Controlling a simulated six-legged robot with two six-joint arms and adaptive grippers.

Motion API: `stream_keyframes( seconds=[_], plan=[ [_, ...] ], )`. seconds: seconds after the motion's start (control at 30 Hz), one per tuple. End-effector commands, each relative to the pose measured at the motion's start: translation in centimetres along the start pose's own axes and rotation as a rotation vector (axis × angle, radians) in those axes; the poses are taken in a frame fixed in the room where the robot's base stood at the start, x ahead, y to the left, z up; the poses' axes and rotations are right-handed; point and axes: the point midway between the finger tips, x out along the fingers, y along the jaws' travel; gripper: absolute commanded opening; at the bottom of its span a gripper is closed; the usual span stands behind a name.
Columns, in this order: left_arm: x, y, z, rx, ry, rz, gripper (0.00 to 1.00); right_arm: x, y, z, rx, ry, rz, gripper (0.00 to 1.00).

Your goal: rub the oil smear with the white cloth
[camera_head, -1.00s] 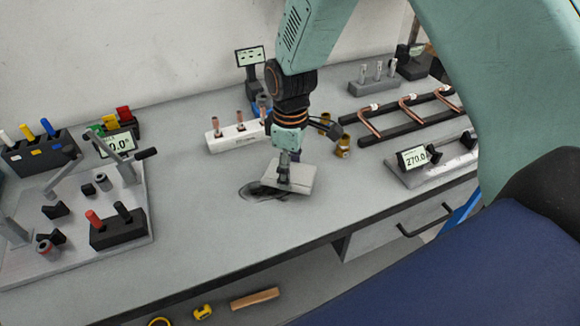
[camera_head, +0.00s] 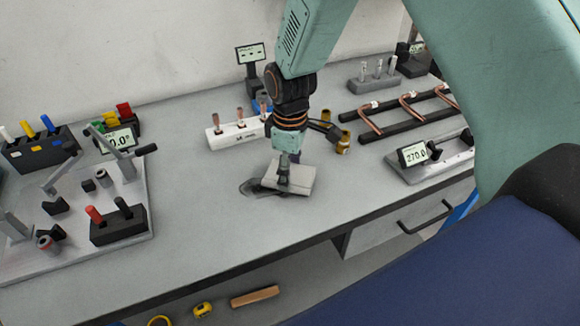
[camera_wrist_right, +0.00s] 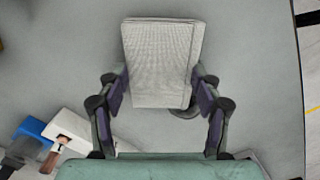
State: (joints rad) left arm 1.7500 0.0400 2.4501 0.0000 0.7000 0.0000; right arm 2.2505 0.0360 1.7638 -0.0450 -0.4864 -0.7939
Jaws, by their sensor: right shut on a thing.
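The white cloth (camera_head: 302,179), a folded pale pad, lies flat over the right part of the dark oil smear (camera_head: 250,188) on the grey bench. The smear's left part shows beside the cloth; the rest is hidden. My right gripper (camera_head: 284,180) points down and is shut on the cloth. In the right wrist view the cloth (camera_wrist_right: 158,60) sits between the two fingers of this gripper (camera_wrist_right: 160,85). A dark bit of the smear (camera_wrist_right: 185,113) shows at its lower edge. My left gripper is not in view.
A white block with copper pieces (camera_head: 222,139) stands behind the cloth, with brass fittings (camera_head: 344,142) to its right. A fixture plate (camera_head: 140,195) is at left, and a display (camera_head: 412,154) at right. Bare bench lies in front, up to its front edge.

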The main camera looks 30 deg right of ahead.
Motion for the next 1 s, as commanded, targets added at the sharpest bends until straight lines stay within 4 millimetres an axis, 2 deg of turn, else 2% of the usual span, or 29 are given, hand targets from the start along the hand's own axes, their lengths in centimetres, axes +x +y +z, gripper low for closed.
stream_keyframes(
  seconds=[0.37,0.8,1.0],
  plan=[
    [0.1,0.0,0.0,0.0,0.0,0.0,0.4,0.4,-0.1,-0.2,-0.001,-0.001,0.001,0.34],
    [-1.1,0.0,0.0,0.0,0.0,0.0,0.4,0.3,-2.3,-2.7,-0.002,-0.001,0.001,0.34],
    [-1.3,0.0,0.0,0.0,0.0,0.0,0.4,0.3,-2.6,-3.1,0.0,0.0,0.001,0.34]
  ],
)
